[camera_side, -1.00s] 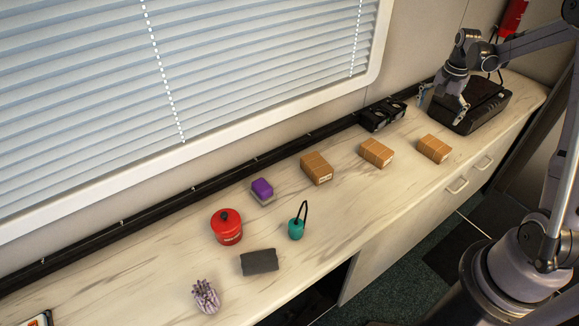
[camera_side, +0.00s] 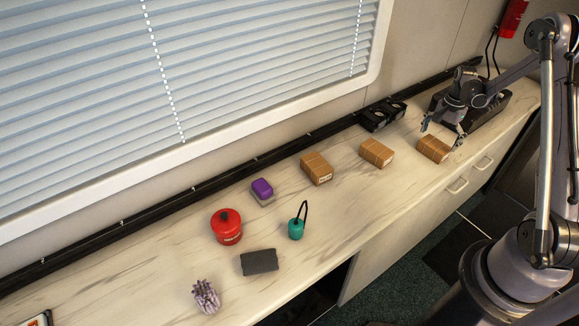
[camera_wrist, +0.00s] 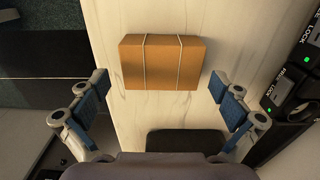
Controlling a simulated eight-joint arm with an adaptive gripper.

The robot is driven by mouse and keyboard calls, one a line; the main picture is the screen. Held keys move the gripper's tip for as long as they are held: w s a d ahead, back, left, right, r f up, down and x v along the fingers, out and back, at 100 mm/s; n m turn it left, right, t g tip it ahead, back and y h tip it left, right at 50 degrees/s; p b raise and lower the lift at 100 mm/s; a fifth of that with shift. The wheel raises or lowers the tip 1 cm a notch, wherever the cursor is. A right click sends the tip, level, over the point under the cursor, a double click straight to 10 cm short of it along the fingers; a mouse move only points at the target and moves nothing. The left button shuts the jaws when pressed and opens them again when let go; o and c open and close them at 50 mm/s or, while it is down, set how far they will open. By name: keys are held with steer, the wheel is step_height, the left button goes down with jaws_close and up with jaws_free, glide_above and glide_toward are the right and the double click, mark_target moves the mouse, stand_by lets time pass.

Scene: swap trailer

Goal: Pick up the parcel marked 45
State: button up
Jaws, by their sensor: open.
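Three brown parcels tied with white string lie apart on the counter in the side view: a left one (camera_side: 316,168), a middle one (camera_side: 376,152) and a right one (camera_side: 433,149). Each has a small pale label on its side, too small to read, so I cannot tell which is marked 45. My gripper (camera_side: 441,130) is open just above and behind the right parcel. In the wrist view one parcel (camera_wrist: 161,62) lies ahead of the open fingers of my gripper (camera_wrist: 160,92), centred between them and not touched. No number shows on its top.
A black device (camera_side: 486,106) stands behind my gripper, and dark boxes (camera_side: 381,115) sit by the wall. A purple sponge (camera_side: 262,189), red pot (camera_side: 227,226), teal object (camera_side: 296,228), dark grey block (camera_side: 259,262) and spiky purple-grey thing (camera_side: 206,296) stand farther left. The counter's front edge is close to the right parcel.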

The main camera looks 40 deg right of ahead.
mark_target(436, 144)
steer(key=shift+w+f, duration=0.1)
steer(key=shift+f, duration=1.85)
steer(key=c, duration=1.1)
steer(key=shift+r, duration=0.15)
